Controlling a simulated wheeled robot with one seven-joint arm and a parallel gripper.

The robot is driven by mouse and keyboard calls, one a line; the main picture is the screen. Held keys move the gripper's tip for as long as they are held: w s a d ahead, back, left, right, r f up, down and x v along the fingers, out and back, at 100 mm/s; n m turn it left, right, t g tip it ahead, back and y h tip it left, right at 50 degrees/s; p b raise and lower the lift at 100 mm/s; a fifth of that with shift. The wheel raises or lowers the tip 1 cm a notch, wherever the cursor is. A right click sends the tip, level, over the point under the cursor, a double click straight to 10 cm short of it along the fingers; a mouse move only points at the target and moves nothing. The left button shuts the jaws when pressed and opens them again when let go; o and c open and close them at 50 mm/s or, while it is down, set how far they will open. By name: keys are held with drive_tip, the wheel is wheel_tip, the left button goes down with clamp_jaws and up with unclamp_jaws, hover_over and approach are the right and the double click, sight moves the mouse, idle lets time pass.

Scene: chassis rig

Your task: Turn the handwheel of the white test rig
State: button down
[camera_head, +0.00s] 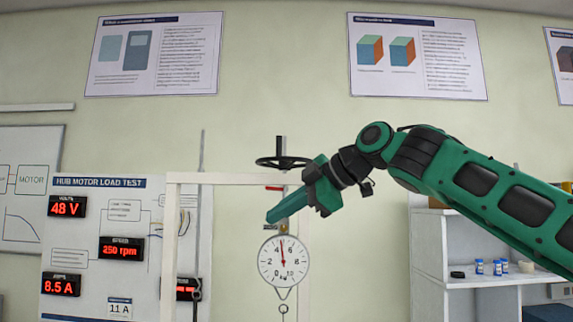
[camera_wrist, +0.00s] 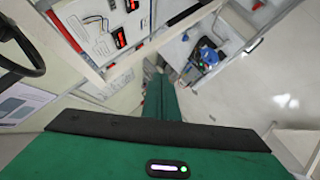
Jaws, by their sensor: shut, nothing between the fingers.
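The black handwheel (camera_head: 283,162) lies flat on a short upright stem above the top bar of the white test rig (camera_head: 240,177). A round dial scale (camera_head: 284,262) hangs below the bar. My green gripper (camera_head: 270,217) is shut and empty. It points down to the left, in front of the rig, with its tips just above the dial in the picture and below the handwheel. In the wrist view part of the handwheel (camera_wrist: 22,48) shows at the left edge, apart from my gripper (camera_wrist: 157,72). The gripper covers part of the bar and the hook above the dial.
A panel (camera_head: 125,225) with red number displays stands left of the rig. A white shelf unit (camera_head: 430,255) with small bottles (camera_head: 479,266) stands at the right. Posters (camera_head: 418,55) hang on the wall. In the wrist view the floor (camera_wrist: 260,85) at the right looks clear.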

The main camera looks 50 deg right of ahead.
drive_tip(key=s+d+r+n+t+y, duration=0.1)
drive_tip(key=s+d+r+n+t, duration=0.25)
drive_tip(key=d+r, duration=0.45)
drive_tip(key=s+d+r+n+t+y, duration=0.1)
drive_tip(key=s+d+r+n+t, duration=0.15)
drive_tip(key=d+r+n, duration=0.55)
drive_tip(key=w+a+r+m, duration=0.2)
drive_tip(key=w+a+m, duration=0.1)
drive_tip(key=w, duration=0.9)
drive_tip(key=shift+w+a, duration=0.3)
drive_tip(key=shift+a, duration=0.05)
drive_tip(key=shift+w+a+m+h, duration=0.3)
drive_tip(key=shift+w+m+h, duration=0.15)
drive_tip(key=shift+w+h, duration=0.2)
drive_tip(key=shift+s, duration=0.1)
